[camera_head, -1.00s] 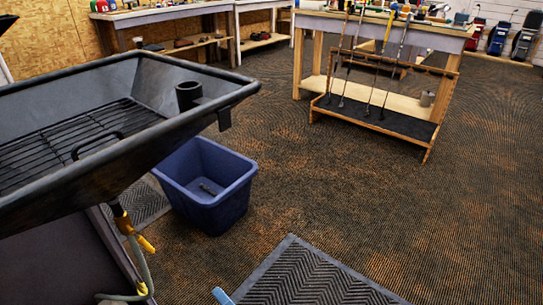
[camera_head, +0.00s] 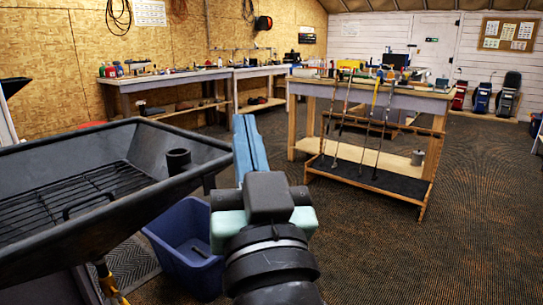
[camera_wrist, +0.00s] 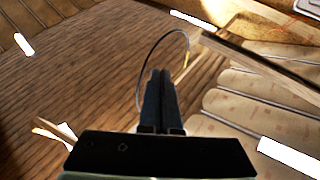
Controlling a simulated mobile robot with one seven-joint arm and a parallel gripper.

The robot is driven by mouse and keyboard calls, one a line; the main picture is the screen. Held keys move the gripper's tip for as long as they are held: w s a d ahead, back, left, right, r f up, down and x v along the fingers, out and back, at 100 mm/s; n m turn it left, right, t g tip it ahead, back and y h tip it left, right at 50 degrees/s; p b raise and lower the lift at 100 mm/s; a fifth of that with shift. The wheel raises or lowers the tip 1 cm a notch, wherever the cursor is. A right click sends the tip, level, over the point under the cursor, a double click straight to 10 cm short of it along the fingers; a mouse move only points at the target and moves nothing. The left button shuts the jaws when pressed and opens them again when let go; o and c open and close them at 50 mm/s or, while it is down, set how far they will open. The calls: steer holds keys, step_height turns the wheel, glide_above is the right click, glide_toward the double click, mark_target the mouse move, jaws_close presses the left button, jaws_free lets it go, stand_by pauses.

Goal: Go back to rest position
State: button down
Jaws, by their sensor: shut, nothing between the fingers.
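My gripper (camera_head: 243,120) is raised in the middle of the head view, with its long blue fingers together and nothing between them. My dark wrist stands below it, in front of the blue bin's right side. In the wrist view, the shut fingers (camera_wrist: 160,75) look dark and point up the picture, clear of any surface. Behind them are wooden boards, pale panels and bright lamp strips, which look like the ceiling.
A black tray-like basin (camera_head: 205,150) with a wire rack stands at left. A blue bin (camera_head: 165,240) holding a small dark object is below it. A workbench (camera_head: 440,103) with golf clubs leaning at its front stands beyond. The floor at right (camera_head: 480,220) is clear.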

steer(key=s+d+r+m+t+h+p, duration=0.1)
steer(key=s+r+t+h+p, duration=0.15)
steer(key=s+r, duration=0.4)
steer(key=s+d+r+t+h+p, duration=0.1)
steer(key=s+d+r+t+h, duration=0.15)
steer(key=r, duration=0.65)
step_height(320, 180, up, 24)
steer(key=p, duration=2.4)
steer(key=shift+a+r, duration=0.25)
steer(key=shift+a, duration=0.15)
